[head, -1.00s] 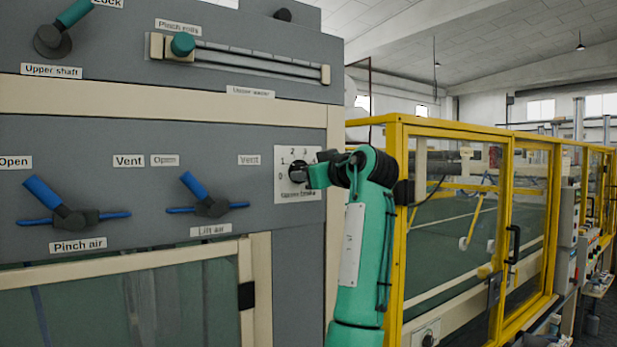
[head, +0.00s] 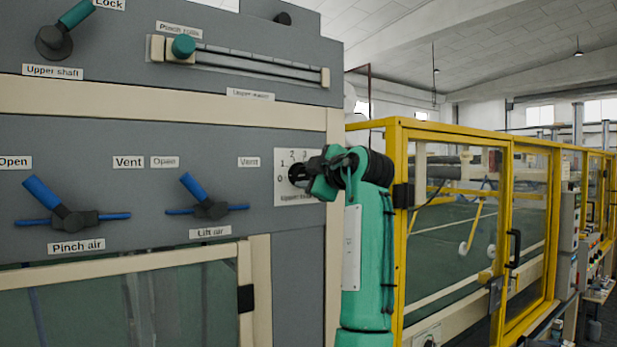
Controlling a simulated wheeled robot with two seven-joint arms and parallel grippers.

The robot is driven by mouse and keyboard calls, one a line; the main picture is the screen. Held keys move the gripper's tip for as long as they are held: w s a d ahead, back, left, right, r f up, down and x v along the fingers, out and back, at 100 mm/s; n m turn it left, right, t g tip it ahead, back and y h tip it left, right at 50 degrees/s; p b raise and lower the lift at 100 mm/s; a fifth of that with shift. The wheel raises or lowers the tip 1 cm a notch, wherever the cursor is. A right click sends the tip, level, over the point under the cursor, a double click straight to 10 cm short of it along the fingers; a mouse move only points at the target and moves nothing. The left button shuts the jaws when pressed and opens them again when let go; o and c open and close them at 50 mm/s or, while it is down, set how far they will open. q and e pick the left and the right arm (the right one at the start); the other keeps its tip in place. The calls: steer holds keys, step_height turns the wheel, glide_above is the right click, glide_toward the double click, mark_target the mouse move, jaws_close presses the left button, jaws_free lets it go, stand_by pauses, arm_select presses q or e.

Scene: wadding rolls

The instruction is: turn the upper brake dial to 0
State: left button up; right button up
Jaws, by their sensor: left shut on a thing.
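The upper brake dial (head: 296,176) is a small dark knob on a white square plate (head: 283,158) with printed numbers, on the grey panel. The figures 0, 1, 2 and 3 show along its left and top. My left gripper (head: 301,176) is at the dial, its green arm rising from below, and is shut on the knob. The gripper covers the right side of the plate and much of the knob, so I cannot tell which number the dial points to. My right gripper is out of view.
Blue-handled valves, Lift air (head: 209,207) and Pinch air (head: 72,219), sit left of the dial. The Pinch rolls slider (head: 183,46) is above. A yellow-framed glass guard (head: 398,230) stands close to the right of my arm.

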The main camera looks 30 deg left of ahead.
arm_select(q)
steer(key=shift+n, duration=0.5)
steer(key=o, duration=1)
